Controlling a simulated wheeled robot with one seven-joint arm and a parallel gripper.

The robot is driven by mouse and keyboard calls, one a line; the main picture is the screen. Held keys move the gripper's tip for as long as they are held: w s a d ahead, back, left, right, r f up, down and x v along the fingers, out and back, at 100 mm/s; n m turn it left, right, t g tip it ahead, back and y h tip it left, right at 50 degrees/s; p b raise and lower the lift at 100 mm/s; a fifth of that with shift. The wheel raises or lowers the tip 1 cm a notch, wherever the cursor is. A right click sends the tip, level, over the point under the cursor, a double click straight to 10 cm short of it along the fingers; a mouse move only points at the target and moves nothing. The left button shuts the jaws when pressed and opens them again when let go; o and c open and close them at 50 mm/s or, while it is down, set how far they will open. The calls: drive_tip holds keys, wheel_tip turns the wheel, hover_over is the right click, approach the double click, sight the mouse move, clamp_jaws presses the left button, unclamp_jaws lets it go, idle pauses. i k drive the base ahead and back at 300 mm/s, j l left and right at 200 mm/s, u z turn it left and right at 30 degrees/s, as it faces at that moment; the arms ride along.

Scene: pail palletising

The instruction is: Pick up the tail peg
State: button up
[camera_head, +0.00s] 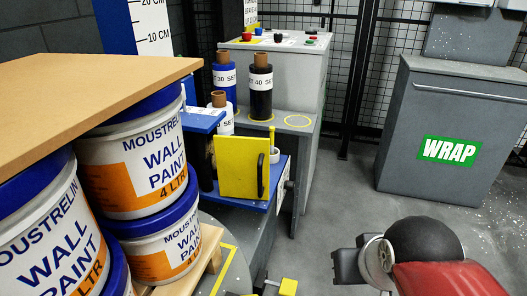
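I cannot tell for sure which thing is the tail peg. A thin upright yellow peg-like piece (271,139) stands at the right edge of a yellow plate (238,166) with a black handle, on the blue-edged wrap machine carriage. A small yellow block (288,287) shows at the bottom edge, cut off by the frame. My arm enters at the bottom right, red with a black rounded joint. A dark grey part at its end, likely my gripper (347,266), points left, apart from the yellow pieces. Its fingers cannot be made out, nor anything held.
White pails (135,172) with blue lids stand stacked at the left under a brown board (75,88). Film rolls, one black (261,92) and one blue (225,78), stand on a grey bench. A grey WRAP cabinet (450,130) stands at the right. Open floor lies between.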

sight(272, 130)
drive_tip(key=i+l+u, duration=0.3)
drive_tip(key=u, duration=0.15)
drive_tip(key=i+l+u, duration=0.55)
drive_tip(key=l+u, duration=0.35)
